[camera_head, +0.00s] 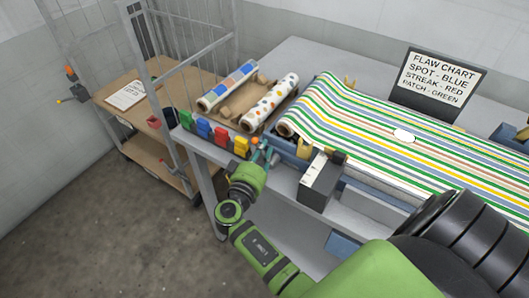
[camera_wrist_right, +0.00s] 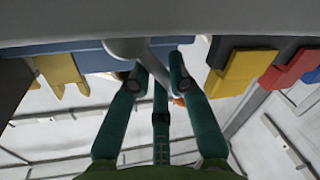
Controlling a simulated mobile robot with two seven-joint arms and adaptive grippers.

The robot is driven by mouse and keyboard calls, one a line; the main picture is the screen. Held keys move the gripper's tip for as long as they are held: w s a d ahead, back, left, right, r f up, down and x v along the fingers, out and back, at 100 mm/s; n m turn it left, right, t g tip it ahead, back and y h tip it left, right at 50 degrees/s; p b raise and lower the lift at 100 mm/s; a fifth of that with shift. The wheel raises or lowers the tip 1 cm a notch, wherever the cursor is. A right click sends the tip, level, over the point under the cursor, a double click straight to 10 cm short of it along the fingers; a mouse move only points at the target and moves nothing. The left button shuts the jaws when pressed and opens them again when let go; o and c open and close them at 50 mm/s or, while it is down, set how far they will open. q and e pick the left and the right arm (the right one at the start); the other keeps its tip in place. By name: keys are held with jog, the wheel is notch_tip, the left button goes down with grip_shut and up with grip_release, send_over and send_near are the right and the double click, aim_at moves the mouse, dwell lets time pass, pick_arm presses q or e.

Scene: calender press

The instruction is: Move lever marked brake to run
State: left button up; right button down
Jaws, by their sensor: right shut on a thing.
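My right gripper (camera_head: 262,156) is at the front edge of the press table, just right of the yellow clip. In the right wrist view its teal fingers (camera_wrist_right: 155,78) are closed in around a grey lever (camera_wrist_right: 150,62) with a round grey knob (camera_wrist_right: 125,48). The knob sits beyond the fingertips, close to the table's underside edge. I cannot read a brake or run marking in either view. The lever is mostly hidden by the gripper in the head view. My left gripper is in neither view.
Red, blue, green and yellow clips (camera_head: 221,136) line the table edge left of the gripper. Striped cloth (camera_head: 380,125) covers the press behind. A caged cart (camera_head: 150,120) stands at left; the floor before it is clear.

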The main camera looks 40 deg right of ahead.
jog(key=shift+w+n, duration=0.15)
jog(key=shift+n, duration=0.25)
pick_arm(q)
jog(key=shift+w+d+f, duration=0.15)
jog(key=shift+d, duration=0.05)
pick_arm(e)
jog(key=c, duration=1.4)
grip_release()
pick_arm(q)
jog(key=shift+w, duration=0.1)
pick_arm(e)
jog(key=shift+f, duration=0.1)
